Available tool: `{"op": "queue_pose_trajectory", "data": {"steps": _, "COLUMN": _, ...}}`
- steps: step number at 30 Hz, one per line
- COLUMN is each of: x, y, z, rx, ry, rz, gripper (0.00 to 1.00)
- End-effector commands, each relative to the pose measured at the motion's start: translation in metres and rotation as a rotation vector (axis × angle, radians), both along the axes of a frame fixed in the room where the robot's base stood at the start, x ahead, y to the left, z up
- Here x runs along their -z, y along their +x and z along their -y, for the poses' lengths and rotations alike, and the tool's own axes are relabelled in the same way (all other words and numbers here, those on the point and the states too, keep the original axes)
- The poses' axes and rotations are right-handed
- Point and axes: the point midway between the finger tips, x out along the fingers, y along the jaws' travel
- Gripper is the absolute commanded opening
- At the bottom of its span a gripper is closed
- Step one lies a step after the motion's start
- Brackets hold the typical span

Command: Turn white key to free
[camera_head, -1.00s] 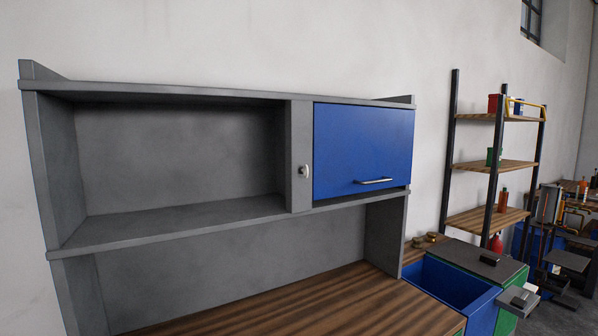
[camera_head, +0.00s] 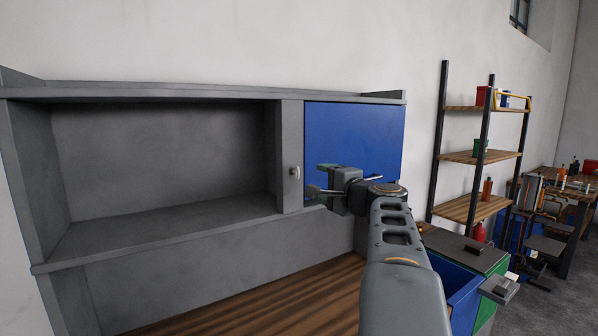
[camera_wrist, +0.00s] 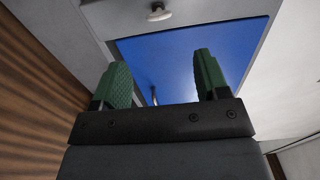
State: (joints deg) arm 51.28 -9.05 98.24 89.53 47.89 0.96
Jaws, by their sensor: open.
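The white key (camera_head: 295,172) is a small pale knob on the grey post between the open shelf and the blue cabinet door (camera_head: 350,135). The door's handle is mostly hidden behind my gripper in the head view. The door looks shut.
The grey shelf unit (camera_head: 160,225) stands over a wooden worktop (camera_head: 250,300). Its left compartment is empty. The space before the key looks clear.

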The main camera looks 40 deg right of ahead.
Motion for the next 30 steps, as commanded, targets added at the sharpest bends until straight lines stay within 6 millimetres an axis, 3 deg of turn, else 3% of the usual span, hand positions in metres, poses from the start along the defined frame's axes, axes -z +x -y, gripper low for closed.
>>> {"op": "queue_pose_trajectory", "data": {"steps": 15, "x": -0.001, "y": 0.094, "z": 0.004, "rx": -0.004, "ry": 0.001, "rz": -0.005, "gripper": 0.68}}
{"op": "queue_pose_trajectory", "data": {"steps": 21, "x": 0.0, "y": 0.114, "z": 0.005, "rx": -0.003, "ry": 0.0, "rz": -0.004, "gripper": 0.68}}
{"op": "queue_pose_trajectory", "data": {"steps": 30, "x": 0.001, "y": 0.121, "z": 0.006, "rx": -0.001, "ry": -0.001, "rz": -0.004, "gripper": 0.68}}
